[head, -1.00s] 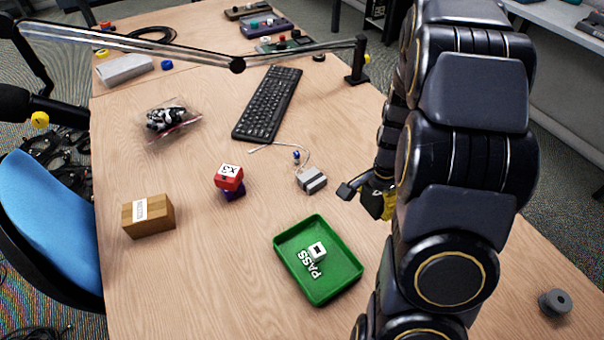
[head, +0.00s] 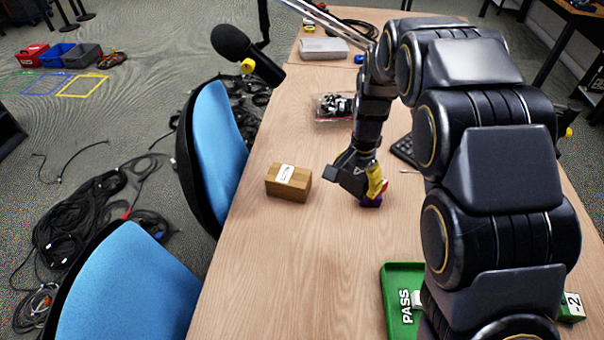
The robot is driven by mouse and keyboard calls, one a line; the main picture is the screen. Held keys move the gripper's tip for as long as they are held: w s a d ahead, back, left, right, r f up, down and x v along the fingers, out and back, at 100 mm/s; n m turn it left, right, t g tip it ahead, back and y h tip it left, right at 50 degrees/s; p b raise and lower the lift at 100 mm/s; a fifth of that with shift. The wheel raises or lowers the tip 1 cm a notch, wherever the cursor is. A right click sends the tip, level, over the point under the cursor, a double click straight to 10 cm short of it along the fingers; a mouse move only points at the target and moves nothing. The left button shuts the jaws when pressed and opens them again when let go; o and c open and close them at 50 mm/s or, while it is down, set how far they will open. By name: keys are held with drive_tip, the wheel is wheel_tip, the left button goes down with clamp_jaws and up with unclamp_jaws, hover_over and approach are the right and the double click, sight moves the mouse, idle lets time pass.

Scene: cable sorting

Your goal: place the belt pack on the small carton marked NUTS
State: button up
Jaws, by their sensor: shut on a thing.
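The small carton (head: 284,188) is brown, with a white label whose print is too small to read surely. It stands on the table left of my gripper, and its top is bare. My gripper (head: 362,184) has dark and yellow parts and is shut, apart from the carton, in front of the red and purple blocks. A dark grey boxy shape (head: 347,176) at its fingers looks like the belt pack, but I cannot clearly separate it from the dark finger parts.
The purple block (head: 371,201) is partly hidden below my gripper. A clear bag (head: 333,106) of dark parts lies behind. A green PASS tray (head: 390,300) is at front right, partly behind my arm. A microphone (head: 240,50) hangs at the left. Table around the carton is free.

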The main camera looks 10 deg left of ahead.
drive_tip(key=a+r+n, duration=0.2)
drive_tip(key=a+n, duration=0.1)
drive_tip(key=a, duration=0.7)
hover_over(288, 174)
drive_tip(key=s, duration=0.2)
drive_tip(key=f, duration=0.8)
drive_tip(key=shift+w+d+f, duration=0.2)
drive_tip(key=shift+d+f, duration=0.15)
drive_tip(key=shift+w+a+f, duration=0.25)
drive_tip(key=shift+w+f, duration=0.35)
drive_tip(key=shift+f, duration=0.15)
drive_tip(key=shift+w+f, duration=0.1)
drive_tip(key=shift+f, duration=1.5)
drive_tip(key=shift+f, duration=0.1)
drive_tip(key=o, duration=1.2)
drive_tip(key=shift+c, duration=0.2)
